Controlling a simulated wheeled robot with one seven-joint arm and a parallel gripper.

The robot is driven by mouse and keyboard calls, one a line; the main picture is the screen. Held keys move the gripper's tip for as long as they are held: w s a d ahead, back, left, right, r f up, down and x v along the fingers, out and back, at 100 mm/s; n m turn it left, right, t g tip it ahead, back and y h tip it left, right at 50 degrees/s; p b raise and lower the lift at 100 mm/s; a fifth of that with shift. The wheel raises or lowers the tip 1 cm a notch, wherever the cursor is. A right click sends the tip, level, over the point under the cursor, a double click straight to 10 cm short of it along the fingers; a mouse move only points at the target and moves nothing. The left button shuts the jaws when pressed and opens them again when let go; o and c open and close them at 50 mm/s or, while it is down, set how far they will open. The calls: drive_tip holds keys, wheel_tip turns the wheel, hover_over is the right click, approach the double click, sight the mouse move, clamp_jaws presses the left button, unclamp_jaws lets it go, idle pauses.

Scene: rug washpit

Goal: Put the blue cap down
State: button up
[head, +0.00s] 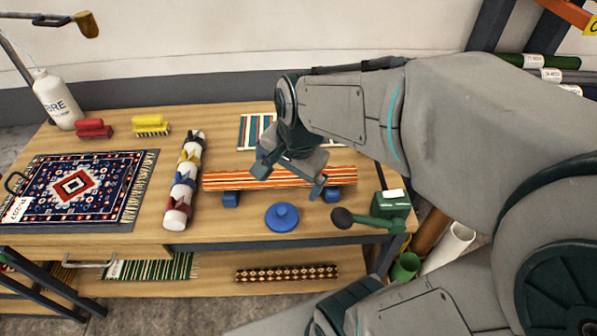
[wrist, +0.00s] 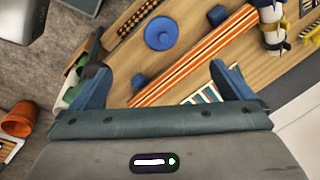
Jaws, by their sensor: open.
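The blue cap (head: 282,217) is a round disc with a raised knob on top. It lies flat on the wooden table near the front edge, just in front of the striped roll. It also shows in the wrist view (wrist: 162,33), beyond my fingertips and apart from them. My gripper (head: 290,178) is open and empty, above the striped roll and behind the cap. In the wrist view its two blue fingers (wrist: 160,75) are spread wide with nothing between them but the table and roll below.
A green tool with a dark round end (head: 342,217) is right of the cap. Bare wood lies between the tied roll and cap.

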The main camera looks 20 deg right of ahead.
drive_tip(key=s+r+n+t, duration=0.1)
drive_tip(key=s+r+n, duration=0.2)
drive_tip(key=n, duration=0.7)
drive_tip(key=shift+s+d+r+n+h, duration=0.3)
drive_tip(key=shift+s+d+h, duration=0.1)
drive_tip(key=shift+s, duration=0.9)
drive_tip(key=shift+f+b, duration=0.55)
drive_tip(key=shift+f, duration=0.25)
